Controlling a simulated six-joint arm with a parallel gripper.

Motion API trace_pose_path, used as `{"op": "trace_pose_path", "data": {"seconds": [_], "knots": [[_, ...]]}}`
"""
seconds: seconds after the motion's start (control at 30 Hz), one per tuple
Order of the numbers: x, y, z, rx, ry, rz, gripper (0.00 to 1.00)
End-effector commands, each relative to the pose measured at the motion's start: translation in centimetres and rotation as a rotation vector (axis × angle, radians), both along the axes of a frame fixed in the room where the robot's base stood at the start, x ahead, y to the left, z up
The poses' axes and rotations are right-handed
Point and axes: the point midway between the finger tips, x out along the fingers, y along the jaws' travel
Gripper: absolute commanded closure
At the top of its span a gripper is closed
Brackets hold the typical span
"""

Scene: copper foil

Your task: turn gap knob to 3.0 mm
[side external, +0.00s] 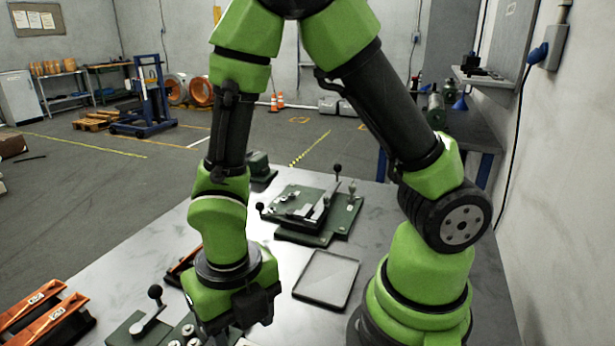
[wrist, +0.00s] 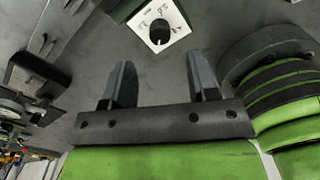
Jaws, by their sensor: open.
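In the wrist view, the gap knob (wrist: 160,34) is a dark round knob on a white square dial plate (wrist: 150,14) with dark marks. The plate sits on a dark green block at the top of the picture. The marks are too small to read, so I cannot tell the knob's setting. My gripper (wrist: 158,62) is open and empty, its two dark fingers spread apart. The knob lies beyond the fingertips, roughly in line with the space between them, and is not touched. In the side external view my wrist hides the fingers, and I cannot make out the knob.
A green-based fixture with levers (side external: 318,240) stands farther back on the grey table (side external: 405,262). A shallow grey tray (side external: 326,278) lies in front of it. A ball-ended lever (side external: 154,292) and orange bins (side external: 40,318) are at the front left.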

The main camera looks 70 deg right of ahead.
Motion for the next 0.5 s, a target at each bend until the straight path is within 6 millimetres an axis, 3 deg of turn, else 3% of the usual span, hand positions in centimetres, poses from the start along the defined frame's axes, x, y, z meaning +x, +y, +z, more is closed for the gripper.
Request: {"op": "trace_pose_path", "data": {"seconds": [0.17,0.5], "knots": [[0.1,0.1,3.9,0.005,-0.012,-0.001,0.46],[0.6,-2.1,9.0,0.114,-0.091,-0.676,0.46]]}}
